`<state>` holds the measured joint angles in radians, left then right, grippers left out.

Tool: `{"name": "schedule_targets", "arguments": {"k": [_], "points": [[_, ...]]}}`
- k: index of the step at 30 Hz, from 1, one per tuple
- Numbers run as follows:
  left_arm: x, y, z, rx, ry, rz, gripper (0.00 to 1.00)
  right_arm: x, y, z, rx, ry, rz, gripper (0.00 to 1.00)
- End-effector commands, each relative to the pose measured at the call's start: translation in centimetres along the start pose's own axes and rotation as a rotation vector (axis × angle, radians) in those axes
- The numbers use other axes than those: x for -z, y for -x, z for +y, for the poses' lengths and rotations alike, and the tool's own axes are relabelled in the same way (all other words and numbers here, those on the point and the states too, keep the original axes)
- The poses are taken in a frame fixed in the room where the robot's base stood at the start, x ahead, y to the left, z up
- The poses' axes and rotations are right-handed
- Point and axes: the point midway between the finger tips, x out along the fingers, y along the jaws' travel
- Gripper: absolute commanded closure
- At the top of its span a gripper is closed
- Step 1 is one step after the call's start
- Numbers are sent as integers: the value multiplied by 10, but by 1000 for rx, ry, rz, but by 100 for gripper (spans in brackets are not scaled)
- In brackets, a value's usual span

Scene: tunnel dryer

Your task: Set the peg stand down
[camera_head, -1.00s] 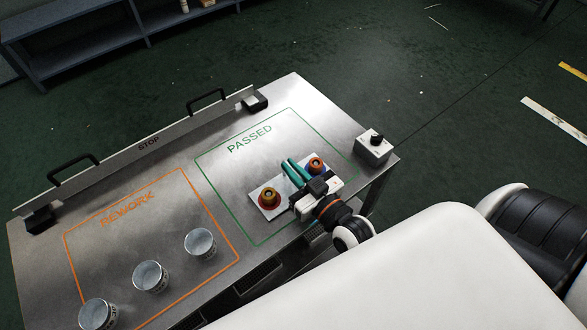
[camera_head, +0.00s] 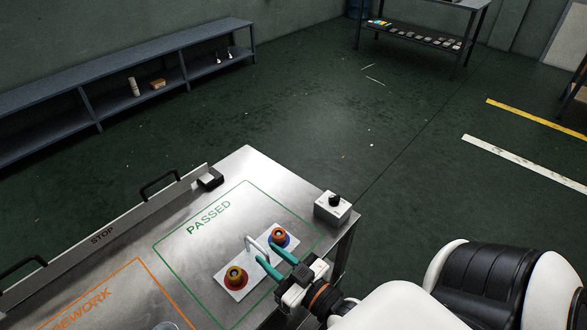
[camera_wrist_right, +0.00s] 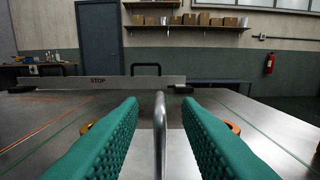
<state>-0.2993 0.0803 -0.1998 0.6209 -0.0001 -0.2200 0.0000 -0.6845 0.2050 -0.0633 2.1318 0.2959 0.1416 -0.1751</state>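The peg stand is a white plate (camera_head: 253,275) with an upright loop handle (camera_head: 249,243) and two pegs carrying coloured rings, one red and yellow (camera_head: 236,279), one orange and blue (camera_head: 279,239). It rests flat on the metal table inside the green PASSED outline (camera_head: 168,263). My right gripper (camera_head: 271,255), with green fingers, is open beside the handle on the near side. In the right wrist view the handle (camera_wrist_right: 160,135) stands between the fingertips (camera_wrist_right: 160,104), with a gap on each side. My left gripper is not in view.
The orange REWORK outline (camera_head: 147,268) lies to the left; a cup rim (camera_head: 166,326) shows at the bottom edge. A STOP rail (camera_head: 103,237) with handles runs along the far edge. A knob box (camera_head: 332,208) sits at the right corner.

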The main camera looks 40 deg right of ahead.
Motion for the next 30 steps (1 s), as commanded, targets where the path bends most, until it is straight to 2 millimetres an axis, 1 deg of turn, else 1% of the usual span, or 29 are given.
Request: {"name": "schedule_targets", "arguments": {"k": [1,6,9,12,17,30], "points": [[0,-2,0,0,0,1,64,2,13,0,-2,1,6,69],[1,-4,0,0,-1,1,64,1,44,0,-2,1,4,69],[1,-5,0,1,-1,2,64,1,57,0,-1,0,3,69],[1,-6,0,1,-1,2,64,1,65,0,-1,1,2,69],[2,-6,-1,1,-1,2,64,0,69,0,-1,1,0,69],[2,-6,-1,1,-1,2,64,0,69,0,-1,0,0,69]]}}
